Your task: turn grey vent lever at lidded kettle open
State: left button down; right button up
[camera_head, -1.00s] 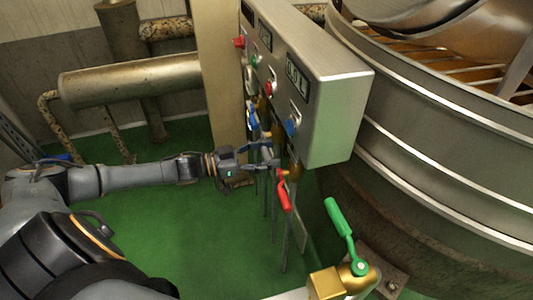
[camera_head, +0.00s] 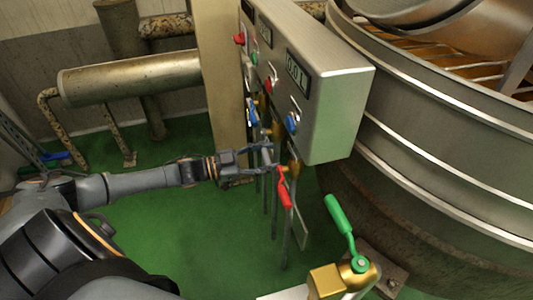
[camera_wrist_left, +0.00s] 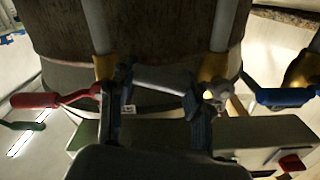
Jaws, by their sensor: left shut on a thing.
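The grey vent lever (camera_wrist_left: 160,82) shows in the left wrist view as a pale grey bar beside a brass valve body. My left gripper (camera_wrist_left: 155,107) has one finger at each end of the visible bar and is shut on it. In the head view my left gripper (camera_head: 272,160) reaches in from the left below the grey control box (camera_head: 335,95). There the fingers and pipes largely hide the lever, so its angle is hard to tell. The large metal kettle (camera_head: 440,160) stands at the right. My right gripper is out of view.
A red lever (camera_head: 284,190) hangs close beside my left gripper. A blue lever (camera_wrist_left: 285,96) is on the other side in the wrist view. A green lever (camera_head: 340,220) on a brass valve stands in front. Thin vertical pipes crowd the gripper; green floor (camera_head: 190,230) is clear.

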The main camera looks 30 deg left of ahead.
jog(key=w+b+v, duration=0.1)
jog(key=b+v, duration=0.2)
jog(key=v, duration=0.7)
pick_arm(q)
jog(key=w+a+f+m+b, duration=0.1)
jog(key=f+m+b, duration=0.1)
jog(key=m, duration=0.2)
jog(key=w+a+f+m+b, duration=0.2)
jog(key=m, duration=0.3)
jog(key=w+a+f+m+b, duration=0.1)
jog(key=a+f+m, duration=0.1)
jog(key=m, duration=0.3)
jog(key=shift+w+a+b, duration=0.2)
jog(key=shift+w+b, duration=0.1)
jog(key=shift+b, duration=0.1)
jog(key=shift+m, duration=0.3)
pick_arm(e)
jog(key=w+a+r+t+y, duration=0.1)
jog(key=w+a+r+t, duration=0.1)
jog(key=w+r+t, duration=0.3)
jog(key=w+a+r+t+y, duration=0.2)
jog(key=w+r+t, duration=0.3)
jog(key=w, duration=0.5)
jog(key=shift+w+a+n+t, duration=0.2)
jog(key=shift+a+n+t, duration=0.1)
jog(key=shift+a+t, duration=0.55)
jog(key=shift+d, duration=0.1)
